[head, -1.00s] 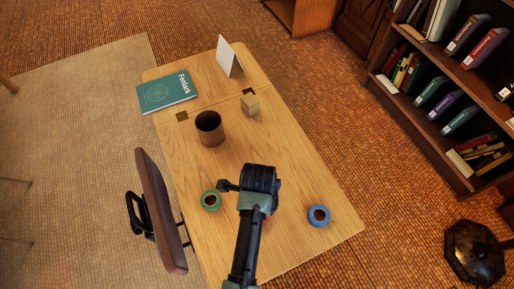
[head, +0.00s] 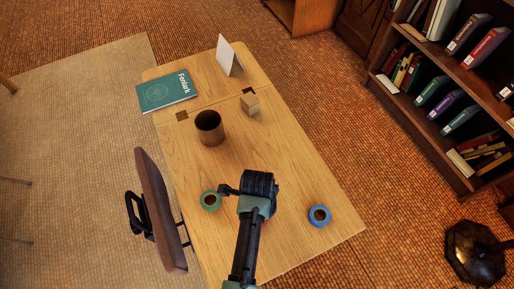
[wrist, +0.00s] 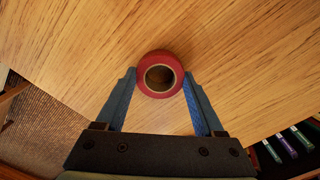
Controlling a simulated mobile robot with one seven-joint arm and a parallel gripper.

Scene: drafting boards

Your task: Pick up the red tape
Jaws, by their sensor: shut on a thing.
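The red tape (wrist: 160,57) is a ring-shaped roll in the wrist view, between the two fingertips of my gripper (wrist: 159,76). The blue-grey fingers press on its left and right sides, so my gripper is shut on it. In the head view my arm's end (head: 258,186) is over the near part of the table and hides nearly all of the red tape. I cannot tell whether the tape touches the tabletop.
On the table (head: 290,240), a green tape (head: 204,202) lies close left and a blue tape (head: 327,215) right. A brown cup (head: 209,132), a wooden block (head: 250,107), a white card (head: 229,57) and a green book (head: 166,93) are farther back. A chair (head: 160,215) stands left.

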